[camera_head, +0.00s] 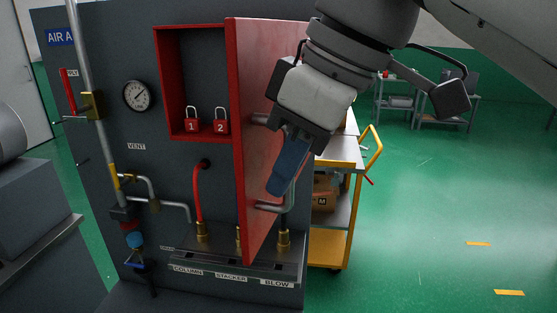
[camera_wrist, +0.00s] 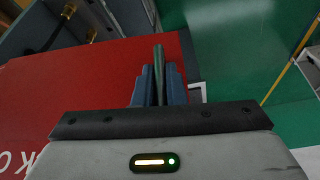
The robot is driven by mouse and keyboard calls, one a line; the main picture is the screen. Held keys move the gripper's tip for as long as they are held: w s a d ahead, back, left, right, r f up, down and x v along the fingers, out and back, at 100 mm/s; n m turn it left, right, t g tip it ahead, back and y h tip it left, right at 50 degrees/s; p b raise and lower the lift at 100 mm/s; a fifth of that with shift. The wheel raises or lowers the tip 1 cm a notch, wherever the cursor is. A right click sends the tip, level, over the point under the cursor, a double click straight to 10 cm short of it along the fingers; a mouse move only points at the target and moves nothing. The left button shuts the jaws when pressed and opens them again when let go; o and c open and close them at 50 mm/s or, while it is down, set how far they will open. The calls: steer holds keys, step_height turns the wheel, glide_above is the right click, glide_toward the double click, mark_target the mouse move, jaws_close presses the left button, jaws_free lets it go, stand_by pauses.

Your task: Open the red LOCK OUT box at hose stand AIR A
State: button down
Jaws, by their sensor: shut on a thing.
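Red padlocks 1 (camera_head: 192,126) and 2 (camera_head: 221,127) stand inside the box. My gripper (camera_head: 280,180) is at the door's outer face, its blue fingers shut on the grey door handle (camera_head: 268,207). In the wrist view, the fingers (camera_wrist: 159,85) close around the handle bar (camera_wrist: 159,60), with the red door (camera_wrist: 80,85) beside them. The fingers hide part of the handle.
A gauge (camera_head: 137,96), pipes and a red hose (camera_head: 198,190) are on the panel. Brass couplings line the ledge below the door. A yellow cart (camera_head: 327,245) stands close behind the door on the right. The green floor (camera_head: 430,240) further right is open.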

steer(key=shift+r, duration=0.15)
steer(key=c, duration=1.6)
jaws_free()
steer(key=shift+s, duration=0.2)
steer(key=shift+o, duration=0.5)
steer(key=v, duration=0.7)
steer(key=shift+d+r+p, duration=0.25)
steer(key=shift+p, duration=0.05)
